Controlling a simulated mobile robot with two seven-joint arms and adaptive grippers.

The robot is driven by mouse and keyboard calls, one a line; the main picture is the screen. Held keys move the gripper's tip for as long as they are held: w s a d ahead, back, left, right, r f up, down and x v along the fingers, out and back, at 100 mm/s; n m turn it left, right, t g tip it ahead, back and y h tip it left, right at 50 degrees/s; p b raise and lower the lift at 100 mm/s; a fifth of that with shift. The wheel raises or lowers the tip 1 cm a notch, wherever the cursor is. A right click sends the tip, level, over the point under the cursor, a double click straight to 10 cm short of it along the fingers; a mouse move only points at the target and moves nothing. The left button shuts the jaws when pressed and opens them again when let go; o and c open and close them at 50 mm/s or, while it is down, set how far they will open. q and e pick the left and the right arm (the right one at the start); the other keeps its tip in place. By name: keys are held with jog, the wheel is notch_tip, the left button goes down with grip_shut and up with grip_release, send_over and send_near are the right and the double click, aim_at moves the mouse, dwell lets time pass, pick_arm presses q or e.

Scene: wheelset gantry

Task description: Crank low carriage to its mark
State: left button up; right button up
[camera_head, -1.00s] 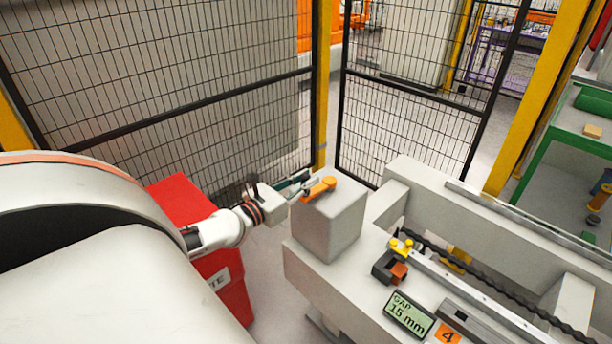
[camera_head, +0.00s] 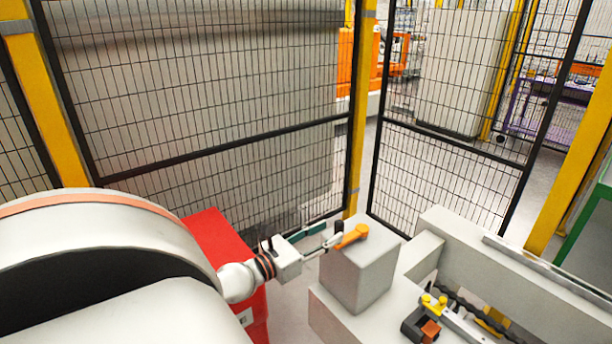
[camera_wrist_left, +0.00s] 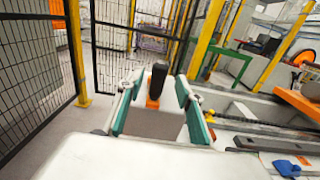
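An orange crank arm (camera_head: 351,236) lies on top of a grey box (camera_head: 357,274) at the end of the machine. In the left wrist view its black handle (camera_wrist_left: 158,80) stands upright. My left gripper (camera_head: 327,239) is at the crank's left end in the head view. In the left wrist view its two teal-padded fingers (camera_wrist_left: 157,105) are spread either side of the handle with gaps. A dark block with orange and yellow parts (camera_head: 421,322), perhaps the carriage, sits by the rail at the lower right. My right gripper is not in view.
A red cabinet (camera_head: 218,240) stands behind my left forearm. Black mesh fencing (camera_head: 200,100) with yellow posts (camera_head: 361,110) closes off the back. The machine's raised grey wall (camera_head: 520,270) runs to the right.

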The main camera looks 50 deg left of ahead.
pick_arm(q)
jog(key=s, duration=0.6)
jog(key=shift+s, duration=0.4)
dwell(0.3)
